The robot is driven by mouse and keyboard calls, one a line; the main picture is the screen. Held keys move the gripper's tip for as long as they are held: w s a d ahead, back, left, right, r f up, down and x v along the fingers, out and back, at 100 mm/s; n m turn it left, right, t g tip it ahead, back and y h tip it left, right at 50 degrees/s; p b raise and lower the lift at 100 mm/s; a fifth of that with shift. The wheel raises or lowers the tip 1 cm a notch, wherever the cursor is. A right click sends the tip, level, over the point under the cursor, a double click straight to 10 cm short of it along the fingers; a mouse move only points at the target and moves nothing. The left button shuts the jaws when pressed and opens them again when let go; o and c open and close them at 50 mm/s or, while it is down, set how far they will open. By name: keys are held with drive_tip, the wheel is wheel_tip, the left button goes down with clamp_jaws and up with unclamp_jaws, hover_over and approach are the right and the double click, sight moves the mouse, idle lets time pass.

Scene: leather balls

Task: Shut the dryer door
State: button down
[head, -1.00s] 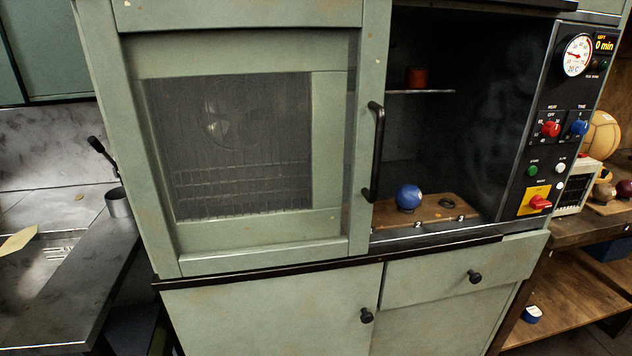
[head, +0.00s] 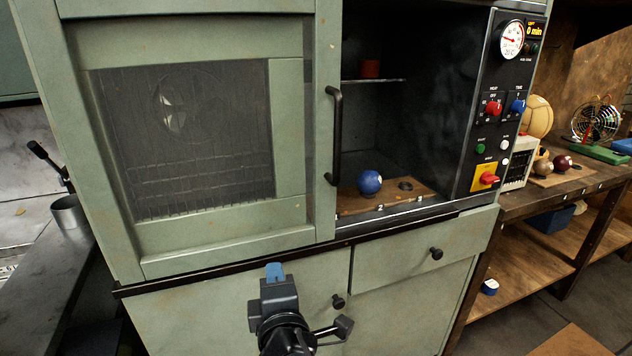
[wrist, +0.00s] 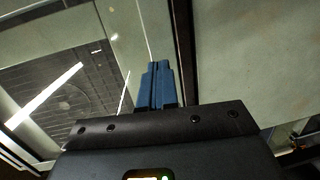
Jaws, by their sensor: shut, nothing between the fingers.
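The dryer door (head: 290,135) is a grey-green panel with a dark window, covering the left part of the dryer. Its black vertical handle (head: 334,135) is at its right edge. Right of the handle the dryer opening (head: 425,110) is uncovered. Inside, a blue ball (head: 370,182) sits on a wooden board. My gripper (head: 275,271) is in front of the lower cabinet, below the door and left of the handle. Its blue fingers are shut and empty. In the wrist view the fingers (wrist: 158,82) show against green panels and a dark strip; the handle is not clearly visible there.
The control panel (head: 502,105) is right of the opening. Drawer and cupboard knobs (head: 436,254) stick out below. A metal counter (head: 50,270) is on the left. A wooden bench (head: 560,192) with balls and a fan is on the right.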

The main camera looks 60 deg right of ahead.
drive_tip(key=w+r+m+g+h, duration=0.4)
drive_tip(key=r+h, duration=0.1)
drive_tip(key=r, duration=0.4)
drive_tip(key=m+g+h+b, duration=0.2)
drive_tip(key=m+g, duration=0.4)
drive_tip(key=g, duration=0.3)
approach(317, 158)
drive_tip(key=d+r+p, duration=0.2)
drive_tip(key=d+r, duration=0.1)
drive_tip(key=shift+s, duration=0.3)
drive_tip(key=shift+s+d+f+p, duration=0.15)
drive_tip(key=shift+s+d+p, duration=0.35)
drive_tip(key=shift+s+d, duration=0.8)
drive_tip(key=shift+s+a, duration=0.1)
